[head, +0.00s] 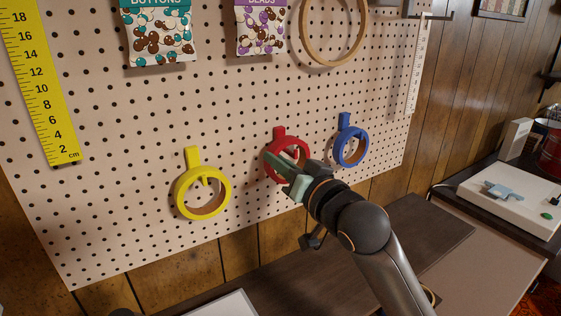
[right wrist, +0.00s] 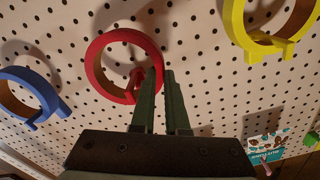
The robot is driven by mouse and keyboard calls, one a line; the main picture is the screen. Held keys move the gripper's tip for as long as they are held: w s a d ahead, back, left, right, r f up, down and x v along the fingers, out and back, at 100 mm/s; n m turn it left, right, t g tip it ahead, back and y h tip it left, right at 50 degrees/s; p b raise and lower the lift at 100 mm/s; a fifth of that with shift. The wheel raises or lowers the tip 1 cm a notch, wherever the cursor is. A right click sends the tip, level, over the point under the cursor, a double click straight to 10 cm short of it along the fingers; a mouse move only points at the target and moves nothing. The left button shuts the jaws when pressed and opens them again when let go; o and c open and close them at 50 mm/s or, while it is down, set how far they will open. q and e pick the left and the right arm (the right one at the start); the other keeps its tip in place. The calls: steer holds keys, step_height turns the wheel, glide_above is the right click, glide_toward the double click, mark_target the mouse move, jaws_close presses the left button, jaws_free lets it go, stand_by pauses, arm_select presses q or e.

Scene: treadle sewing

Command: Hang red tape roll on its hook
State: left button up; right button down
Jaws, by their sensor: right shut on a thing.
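The red tape roll (head: 303,148) is up against the pegboard, between the yellow and blue rolls; it also shows in the right wrist view (right wrist: 92,62). A red hook tab (head: 279,132) rises above it, and a red peg end (right wrist: 138,77) shows inside the ring. The ring looks to be around the peg; I cannot tell whether it rests on it. My right gripper (head: 271,158) is shut on the roll's rim, its green fingers (right wrist: 160,72) covering part of the ring. My left gripper is not in view.
A yellow roll (head: 180,195) hangs to the left and a blue roll (head: 363,150) to the right on the pegboard (head: 110,190). Above are button and bead packets, a wooden hoop (head: 307,45) and rulers. A dark tabletop (head: 420,230) lies below.

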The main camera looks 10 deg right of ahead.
steer(key=shift+f+b, duration=0.3)
steer(key=shift+f, duration=0.5)
stand_by(0.4)
steer(key=c, duration=0.8)
jaws_free()
steer(key=shift+c, duration=0.2)
steer(key=shift+s, duration=0.1)
steer(key=p+v, duration=0.5)
steer(key=v, duration=0.7)
steer(key=shift+p, duration=0.4)
steer(key=shift+s+d, duration=0.1)
